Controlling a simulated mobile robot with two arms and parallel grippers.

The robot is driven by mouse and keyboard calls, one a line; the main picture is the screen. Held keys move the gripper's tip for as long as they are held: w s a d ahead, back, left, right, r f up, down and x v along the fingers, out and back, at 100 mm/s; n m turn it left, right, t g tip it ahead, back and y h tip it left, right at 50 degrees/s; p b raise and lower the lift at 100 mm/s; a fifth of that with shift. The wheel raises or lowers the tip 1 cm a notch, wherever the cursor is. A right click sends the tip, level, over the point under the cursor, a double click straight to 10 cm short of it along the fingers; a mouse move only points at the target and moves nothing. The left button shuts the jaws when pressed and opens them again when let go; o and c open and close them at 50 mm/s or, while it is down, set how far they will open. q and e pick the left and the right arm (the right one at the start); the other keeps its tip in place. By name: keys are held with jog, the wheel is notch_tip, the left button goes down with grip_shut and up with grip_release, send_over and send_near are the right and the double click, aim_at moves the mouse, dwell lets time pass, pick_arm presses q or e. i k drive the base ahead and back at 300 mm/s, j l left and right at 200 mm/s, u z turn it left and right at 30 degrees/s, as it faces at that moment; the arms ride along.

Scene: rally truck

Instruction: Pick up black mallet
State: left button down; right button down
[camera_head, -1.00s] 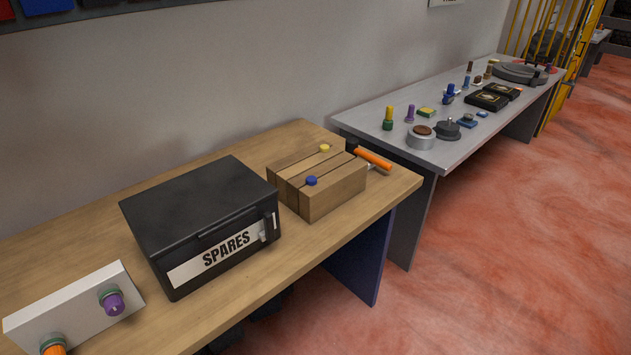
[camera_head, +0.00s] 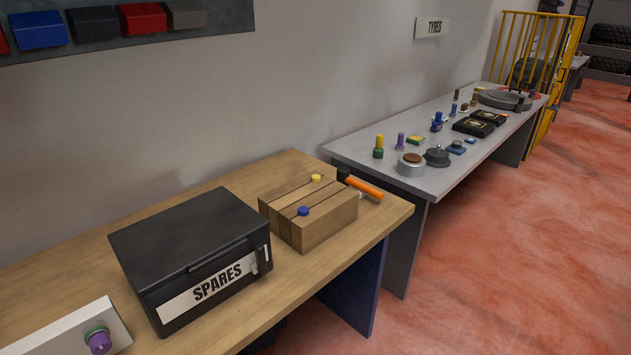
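A mallet with a black head (camera_head: 343,174) and an orange handle (camera_head: 364,188) lies at the far right end of the wooden bench (camera_head: 362,228). It is just behind the wooden block (camera_head: 330,225), which may hide part of it. The handle points right toward the bench edge. Neither of my grippers is in view.
A black box marked SPARES (camera_head: 190,255) stands left of the block. A white panel with a purple knob (camera_head: 75,332) is at the lower left. A grey table (camera_head: 440,182) with several small parts stands beyond the bench. Red floor (camera_head: 500,270) is free at right.

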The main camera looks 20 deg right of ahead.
aim_at(342, 172)
jog(key=i+l+u, duration=0.1)
jog(key=l, duration=0.25)
jog(key=i+l+u, duration=0.1)
jog(key=i+l, duration=0.25)
jog(key=l, duration=0.35)
jog(key=i+l+u, duration=0.15)
jog(key=l, duration=0.2)
